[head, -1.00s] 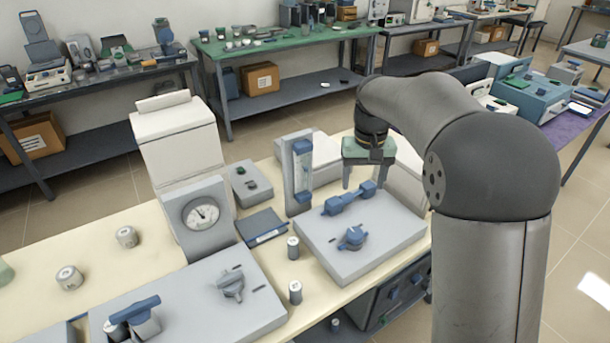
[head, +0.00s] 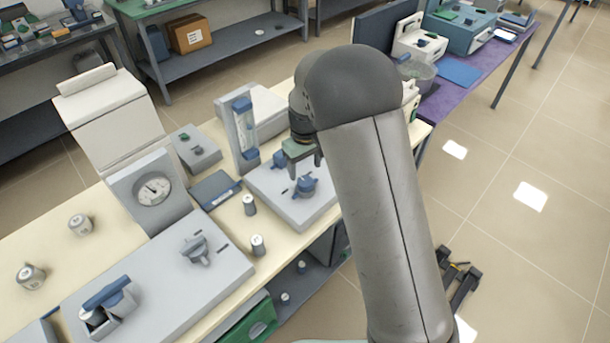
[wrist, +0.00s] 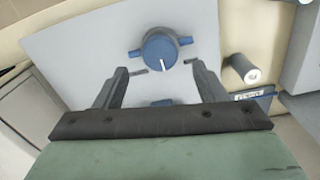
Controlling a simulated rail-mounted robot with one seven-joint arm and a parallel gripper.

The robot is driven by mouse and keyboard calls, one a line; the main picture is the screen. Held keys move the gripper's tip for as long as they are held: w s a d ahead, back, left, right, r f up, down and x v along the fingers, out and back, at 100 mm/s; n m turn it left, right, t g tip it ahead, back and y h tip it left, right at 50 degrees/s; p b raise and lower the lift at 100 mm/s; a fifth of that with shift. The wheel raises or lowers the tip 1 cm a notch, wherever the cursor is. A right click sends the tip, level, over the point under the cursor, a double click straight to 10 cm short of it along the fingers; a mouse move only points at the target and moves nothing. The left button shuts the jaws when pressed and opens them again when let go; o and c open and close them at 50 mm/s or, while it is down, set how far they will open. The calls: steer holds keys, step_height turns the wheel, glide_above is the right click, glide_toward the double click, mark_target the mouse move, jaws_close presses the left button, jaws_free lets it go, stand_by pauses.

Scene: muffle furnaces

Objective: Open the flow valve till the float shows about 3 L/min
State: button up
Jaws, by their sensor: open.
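The blue valve knob (head: 305,186) stands on a light grey panel (head: 272,203). In the wrist view the round knob (wrist: 160,50) has two side lugs and a white line pointing down towards my gripper. My gripper (wrist: 160,70) is open and empty, its fingers pointing towards the knob and apart from it. In the head view my gripper (head: 305,170) hangs over the panel just behind the knob. The flow meter (head: 244,128), a clear upright tube with blue ends, stands behind the panel. Its float and scale are too small to read.
Left of the panel stand two small grey cylinders (head: 249,204) and a dark blue pad (head: 215,189). Further left are a round gauge (head: 154,188) and another panel with a grey knob (head: 196,250).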

mark_target(305, 181)
steer(key=shift+f+p, duration=0.35)
steer(key=shift+f, duration=2.35)
